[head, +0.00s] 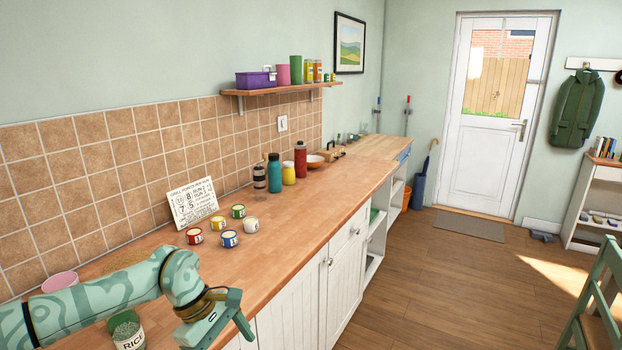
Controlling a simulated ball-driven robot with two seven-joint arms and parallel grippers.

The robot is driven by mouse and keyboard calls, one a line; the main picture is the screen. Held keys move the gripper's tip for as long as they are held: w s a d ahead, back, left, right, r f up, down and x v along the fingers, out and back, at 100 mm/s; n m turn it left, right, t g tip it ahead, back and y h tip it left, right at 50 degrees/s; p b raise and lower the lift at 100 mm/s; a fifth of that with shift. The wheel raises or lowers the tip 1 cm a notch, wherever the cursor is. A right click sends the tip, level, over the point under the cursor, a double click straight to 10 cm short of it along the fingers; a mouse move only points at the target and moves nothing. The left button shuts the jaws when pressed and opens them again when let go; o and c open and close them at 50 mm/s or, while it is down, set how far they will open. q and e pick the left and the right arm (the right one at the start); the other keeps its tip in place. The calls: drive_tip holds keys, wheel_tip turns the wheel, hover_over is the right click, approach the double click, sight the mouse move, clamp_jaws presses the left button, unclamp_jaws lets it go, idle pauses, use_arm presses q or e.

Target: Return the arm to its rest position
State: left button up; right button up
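My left arm comes in from the left in the head view, green with a swirl pattern, and reaches over the near part of the wooden counter (262,262). My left gripper (221,328) is at the bottom of the view, by the counter's front edge and pointing down. One finger shows on its right side; the other cannot be made out clearly, so its opening is unclear. I see nothing held in it. My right gripper is not in view.
A rice tin (127,331) stands just below my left arm, and a pink round item (60,283) lies behind it. Several small paint tins, one of them red (194,236), stand before a leaning sign (193,203). Bottles (274,173) stand farther back. Floor (440,290) on the right is clear.

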use_arm(q)
drive_tip(key=w+d+f+n+t+h, duration=0.1)
drive_tip(key=d+f+n+t+h, duration=0.35)
drive_tip(key=n, duration=0.55)
drive_tip(key=w+d+f+n+t+h, duration=0.15)
drive_tip(key=d+f+n+h, duration=0.3)
drive_tip(key=f+n, duration=0.45)
drive_tip(key=s+a+f+n+t+y, duration=0.3)
drive_tip(key=s+a+f+n+y, duration=0.15)
drive_tip(key=f+n, duration=0.5)
drive_tip(key=s+a+f+n+t+y, duration=0.2)
drive_tip(key=s+a+f+n+y, duration=0.15)
drive_tip(key=a+f+n, duration=0.4)
drive_tip(key=s+a+f+n+g+y, duration=0.2)
drive_tip(key=s+f+n, duration=0.45)
drive_tip(key=s, duration=0.25)
drive_tip(key=s+a+f+n+g+y, duration=0.1)
drive_tip(key=s+a+f+n+y, duration=0.15)
drive_tip(key=s+f+n, duration=0.55)
drive_tip(key=s+a+f+n+g, duration=0.1)
drive_tip(key=s+f+n+g, duration=0.1)
drive_tip(key=s, duration=1.1)
drive_tip(key=s+a+f+n+g+y, duration=0.1)
drive_tip(key=s+g, duration=0.3)
drive_tip(key=s, duration=1)
drive_tip(key=shift+s+a+f+n, duration=0.15)
drive_tip(key=shift+a+f+n, duration=0.25)
drive_tip(key=shift+n, duration=0.45)
